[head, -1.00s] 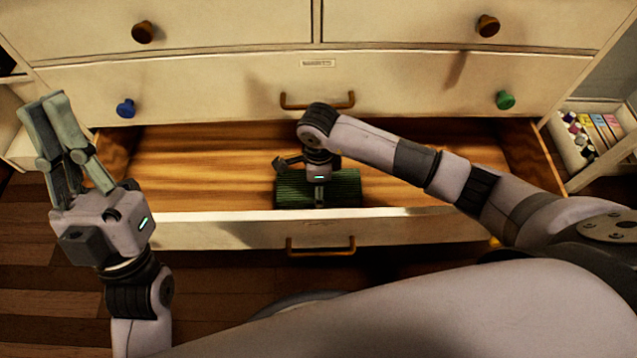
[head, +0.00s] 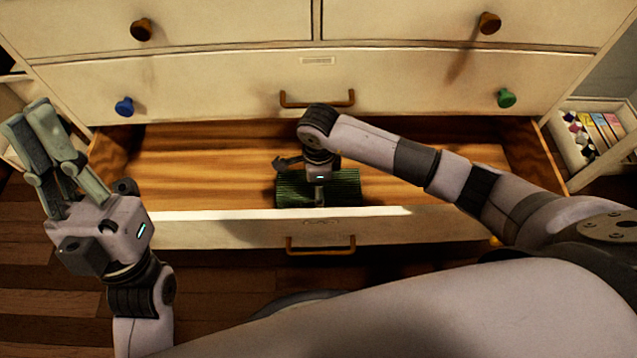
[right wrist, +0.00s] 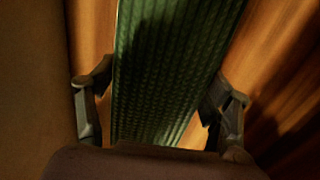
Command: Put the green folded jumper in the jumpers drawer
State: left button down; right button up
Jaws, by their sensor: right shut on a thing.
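The green folded jumper (head: 341,188) lies inside the open bottom drawer (head: 220,165), close behind its front panel. It has a ribbed knit and also fills the middle of the right wrist view (right wrist: 165,70). My right gripper (head: 318,190) reaches down into the drawer and is shut on the jumper, with a finger on each side of it. The jumper's underside is hidden, so I cannot tell whether it touches the drawer floor. My left gripper (head: 30,118) is raised at the left, outside the drawer, with nothing visible in it. Its finger gap is unclear from this angle.
The closed drawer above (head: 420,85) has a blue knob (head: 124,106), a green knob (head: 505,98) and a bar handle (head: 317,100). The open drawer has wide bare floor left and right of the jumper. A white shelf with small coloured items (head: 590,130) stands at the right.

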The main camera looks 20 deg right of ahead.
jog(key=o, duration=1.6)
notch_tip(320, 180, up, 12)
jog(key=shift+f, duration=0.1)
